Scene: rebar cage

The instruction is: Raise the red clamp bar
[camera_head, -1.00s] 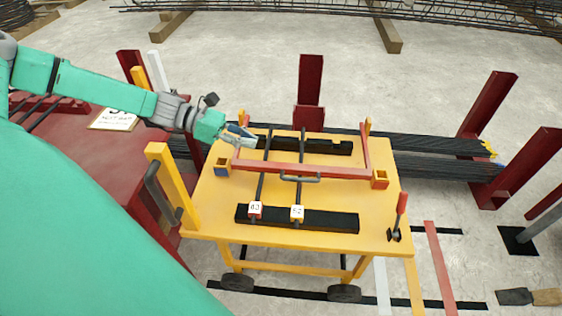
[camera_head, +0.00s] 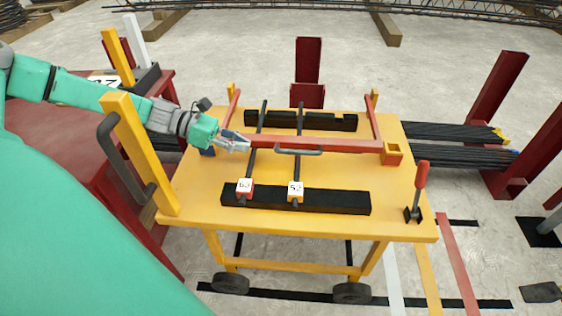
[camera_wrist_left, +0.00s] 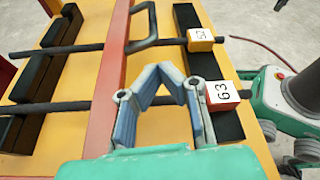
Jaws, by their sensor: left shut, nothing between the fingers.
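The red clamp bar (camera_head: 345,145) lies across the yellow cart top, over two dark rods, with a grey handle (camera_head: 299,152) at its middle. Red side arms run back from its ends. My left gripper (camera_head: 247,145) is over the left part of the bar, its fingers shut with nothing between them. In the left wrist view the fingers (camera_wrist_left: 158,72) meet at their tips beside the bar (camera_wrist_left: 108,80), short of the handle (camera_wrist_left: 145,25). Whether they touch the bar I cannot tell. My right gripper is not in view.
The rods rest on black notched blocks (camera_head: 340,202) and carry tags 63 (camera_head: 245,189) and 52 (camera_head: 296,191). A red-handled lever (camera_head: 421,178) stands at the cart's right front corner. A yellow post (camera_head: 140,150) with a dark handle stands at the left. Bundled rebar (camera_head: 455,155) lies behind right.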

